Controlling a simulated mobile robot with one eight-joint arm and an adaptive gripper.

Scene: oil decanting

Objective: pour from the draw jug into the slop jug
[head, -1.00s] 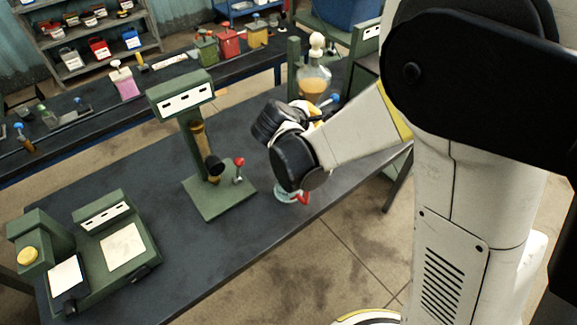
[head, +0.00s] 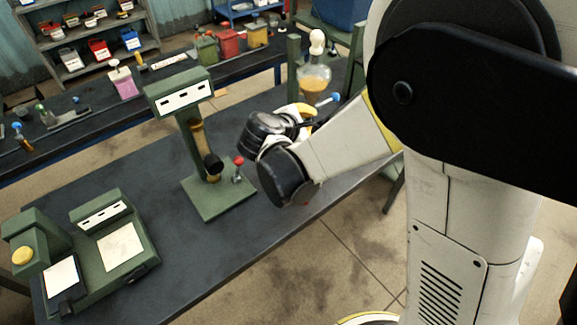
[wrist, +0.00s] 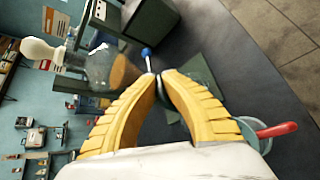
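A clear glass vessel (head: 314,80) with orange liquid and a pale stopper stands at the table's far right. A lever with a blue knob (head: 333,98) shows beside it. My gripper (head: 313,112) is near that lever, low at the vessel. In the wrist view, my yellow fingers (wrist: 159,77) converge with a small gap between the tips. The lever's blue knob (wrist: 147,52) shows just beyond them; contact is unclear. A glass jug with a red handle (wrist: 276,130) is beyond my right finger, mostly hidden by it. Which jug this is, I cannot tell.
A green stand (head: 188,140) with a red-knobbed lever (head: 238,166) is left of my gripper. A green weighing device (head: 95,250) sits at the table's left end. Dark tabletop (head: 120,200) between them is clear. A second bench (head: 70,150) runs behind.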

